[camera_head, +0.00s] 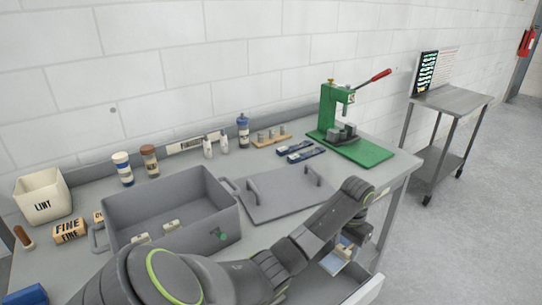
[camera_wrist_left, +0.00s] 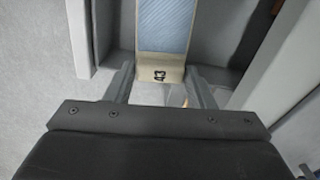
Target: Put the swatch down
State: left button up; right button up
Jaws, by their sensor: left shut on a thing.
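The swatch (camera_wrist_left: 163,40) is a pale blue ribbed strip with a cream end piece that carries dark marks, which look like a number. In the left wrist view the cream end lies between the two fingers of my left gripper (camera_wrist_left: 162,82), which is shut on it. In the head view my left gripper (camera_head: 346,252) points down past the table's front right edge. The swatch (camera_head: 336,266) shows there only in part, over an open grey drawer (camera_head: 366,292). Whether it touches the drawer floor cannot be told. My right gripper is not in view.
On the table stand an open grey bin (camera_head: 215,240) with small pale blocks inside, its flat lid (camera_head: 270,197), a LINT box (camera_head: 43,195), bottles (camera_head: 123,168) and a green press (camera_head: 350,140). A metal cart (camera_head: 450,100) stands at the right.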

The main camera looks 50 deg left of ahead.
pick_arm(q)
jog(key=shift+s+f+m, duration=0.25)
jog(key=shift+s+m, duration=0.1)
jog(key=shift+m, duration=0.25)
send_over(336, 278)
notch_tip(336, 278, down, 6)
jog(key=shift+r, duration=0.1)
jog(key=shift+w+f, duration=0.1)
jog(key=shift+f, duration=2)
jog(key=shift+f, duration=0.15)
jog(key=o, duration=1)
jog(key=shift+c, duration=0.2)
